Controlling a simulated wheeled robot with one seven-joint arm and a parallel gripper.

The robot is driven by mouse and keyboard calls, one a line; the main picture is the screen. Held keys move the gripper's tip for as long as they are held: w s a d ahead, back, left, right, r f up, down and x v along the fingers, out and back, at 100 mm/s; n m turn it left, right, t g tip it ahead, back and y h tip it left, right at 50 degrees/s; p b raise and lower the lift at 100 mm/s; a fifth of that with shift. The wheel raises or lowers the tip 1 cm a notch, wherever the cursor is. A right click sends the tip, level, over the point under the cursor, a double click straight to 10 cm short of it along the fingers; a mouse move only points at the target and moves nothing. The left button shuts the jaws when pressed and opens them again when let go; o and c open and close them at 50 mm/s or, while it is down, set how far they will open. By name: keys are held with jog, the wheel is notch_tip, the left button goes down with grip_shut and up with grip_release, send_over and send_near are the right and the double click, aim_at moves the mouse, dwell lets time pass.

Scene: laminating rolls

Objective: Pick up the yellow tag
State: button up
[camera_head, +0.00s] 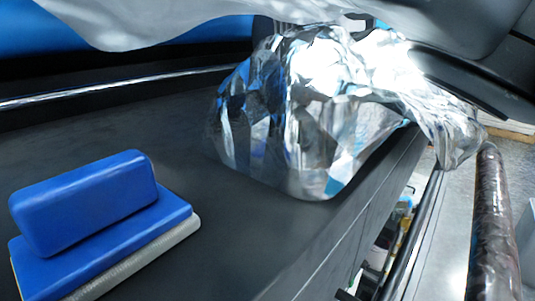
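I cannot make out a yellow tag for certain. A small yellowish patch (407,196) shows low at the right, among small items beneath the dark surface's edge, too small to identify. A thin yellow edge also shows at the far left of the blue block's base. A crumpled, shiny clear film bundle (300,115) lies on the dark surface and hangs over its right edge. It may hide things behind it. I see no fingertips of my gripper in this view.
A blue block with a pale underside (95,225) sits on the dark surface (215,235) at lower left. A film-wrapped roll (493,225) stands out at the right. Grey curved panels overhang the top. The dark surface between block and film is clear.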

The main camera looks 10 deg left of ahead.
jog(key=c, duration=1.1)
jog(key=shift+r, duration=0.1)
